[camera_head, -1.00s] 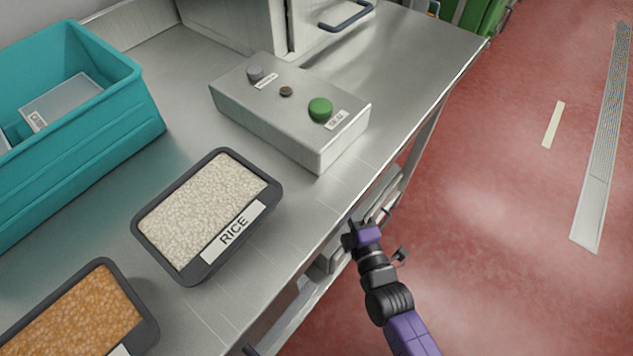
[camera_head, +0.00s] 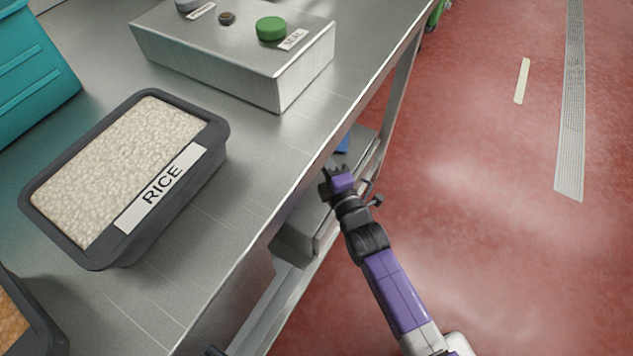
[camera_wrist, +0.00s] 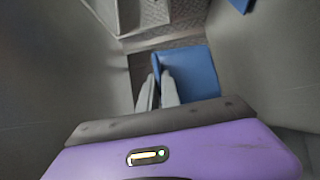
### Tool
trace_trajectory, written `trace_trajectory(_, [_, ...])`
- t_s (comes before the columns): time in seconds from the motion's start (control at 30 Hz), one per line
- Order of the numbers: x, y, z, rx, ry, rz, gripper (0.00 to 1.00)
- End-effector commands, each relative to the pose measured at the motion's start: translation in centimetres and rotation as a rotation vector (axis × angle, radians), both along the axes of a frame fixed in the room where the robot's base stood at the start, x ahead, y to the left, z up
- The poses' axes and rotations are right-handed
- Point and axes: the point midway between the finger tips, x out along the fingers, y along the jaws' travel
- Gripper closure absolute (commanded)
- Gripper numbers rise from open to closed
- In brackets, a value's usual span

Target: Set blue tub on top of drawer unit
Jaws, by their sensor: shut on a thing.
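The blue tub (camera_wrist: 192,72) shows in the wrist view as a blue panel at the fingertips; most of it is cut off or hidden. My gripper (camera_wrist: 157,88) is shut on its left edge, one finger on each side. In the head view my gripper (camera_head: 338,178) is beside the table's right edge, below the tabletop, and a small blue patch (camera_head: 343,146) shows just beyond it. A grey metal unit (camera_head: 298,228) under the tabletop, with a dark handle near my wrist, may be the drawer unit; the table edge hides much of it.
Grey walls (camera_wrist: 50,85) stand close on both sides of my gripper in the wrist view. The steel table (camera_head: 250,190) carries a rice tray (camera_head: 165,190), a button box (camera_head: 285,85) and a teal crate (camera_head: 30,70). The red floor (camera_head: 480,230) on the right is clear.

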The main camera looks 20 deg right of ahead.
Motion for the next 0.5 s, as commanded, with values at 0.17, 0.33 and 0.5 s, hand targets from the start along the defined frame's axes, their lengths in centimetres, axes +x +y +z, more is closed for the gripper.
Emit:
trace_trajectory(0.17, [0.1, 0.0, -4.1, 0.001, -0.007, 0.0, 1.0])
trace_trajectory(0.33, [0.2, 0.0, -7.6, 0.002, -0.007, 0.0, 1.0])
trace_trajectory(0.5, [0.2, 0.0, -9.6, 0.002, -0.01, 0.0, 1.0])
